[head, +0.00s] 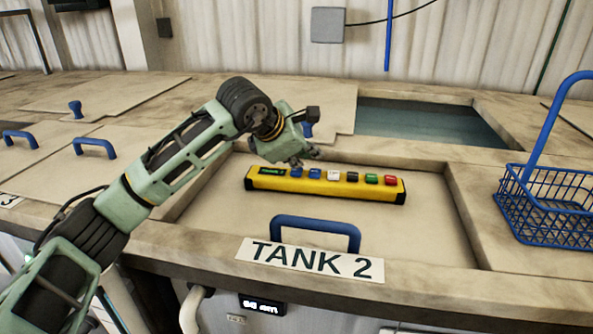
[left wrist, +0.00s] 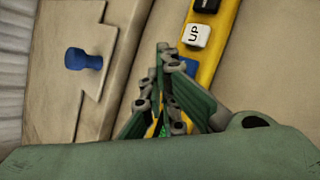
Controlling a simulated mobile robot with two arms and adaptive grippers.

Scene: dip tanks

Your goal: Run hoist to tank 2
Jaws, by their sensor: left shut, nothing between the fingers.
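A yellow hoist control pendant (head: 325,190) lies on the closed, recessed TANK 2 lid (head: 225,205). It has a small dark display at its left end, then a row of buttons: two blue, one white, one black, one green (head: 371,178) and one red (head: 390,180). The left wrist view shows the white button marked UP (left wrist: 196,35) and part of a blue button (left wrist: 190,68). My left gripper (head: 300,160) is shut and empty over the pendant's left part, close to the blue buttons. I cannot tell whether it touches one. My right gripper is out of view.
A blue handle (head: 315,222) stands on the lid, behind the TANK 2 label (head: 310,259). Behind is an open tank with liquid (head: 430,122). A blue wire basket (head: 548,215) stands at the right. Other lids with blue handles (head: 95,142) lie at the left.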

